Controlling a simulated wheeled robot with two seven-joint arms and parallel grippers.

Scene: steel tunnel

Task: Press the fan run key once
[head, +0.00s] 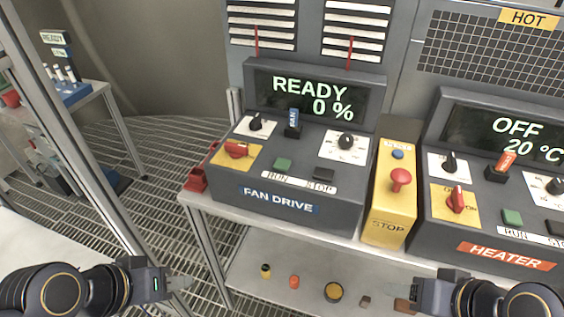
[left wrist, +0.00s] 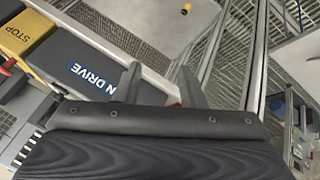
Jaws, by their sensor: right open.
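The fan drive console (head: 280,203) stands on the bench with its display (head: 313,97) reading READY 0 %. Its green run key (head: 283,164) sits above the RUN label, left of the dark stop key (head: 324,174). My left gripper (head: 188,283) is low at the left, in front of and below the console, apart from it. In the left wrist view its two fingers (left wrist: 160,82) stand apart with nothing between them; the run key cannot be made out there. My right gripper (head: 400,296) is open at the bottom right, below the bench edge and away from the key.
A yellow box with a red stop button (head: 400,179) stands right of the fan console. The heater console (head: 497,235), reading OFF 20 °C, is further right. A red tray (head: 197,179) is at the bench's left end. Small items, including a red one (head: 294,281), lie on the lower shelf.

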